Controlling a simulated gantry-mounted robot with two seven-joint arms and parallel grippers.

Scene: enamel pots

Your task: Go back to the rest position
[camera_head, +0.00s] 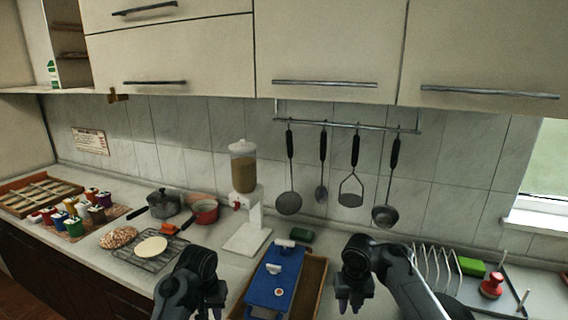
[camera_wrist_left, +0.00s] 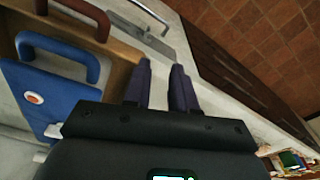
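My left gripper (camera_head: 212,312) hangs low at the bottom of the head view, left of the blue box. In the left wrist view its two dark fingers (camera_wrist_left: 161,68) stand apart with nothing between them. My right gripper (camera_head: 349,309) hangs right of the blue box, its fingers pointing down and apart, with nothing seen between them. The blue box (camera_head: 272,287) sits on the counter between the grippers, beside a wooden tray (camera_head: 312,284). A grey lidded pot (camera_head: 165,205) and a red pot (camera_head: 206,213) stand further back left, clear of both grippers.
A dispenser (camera_head: 244,175) stands at the back wall. Utensils such as a ladle (camera_head: 385,215) hang from a rail. A wire rack (camera_head: 157,256) and several colourful jars (camera_head: 75,222) are left. A dish rack (camera_head: 436,265) is near my right arm. The blue box's handle (camera_wrist_left: 55,45) shows in the left wrist view.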

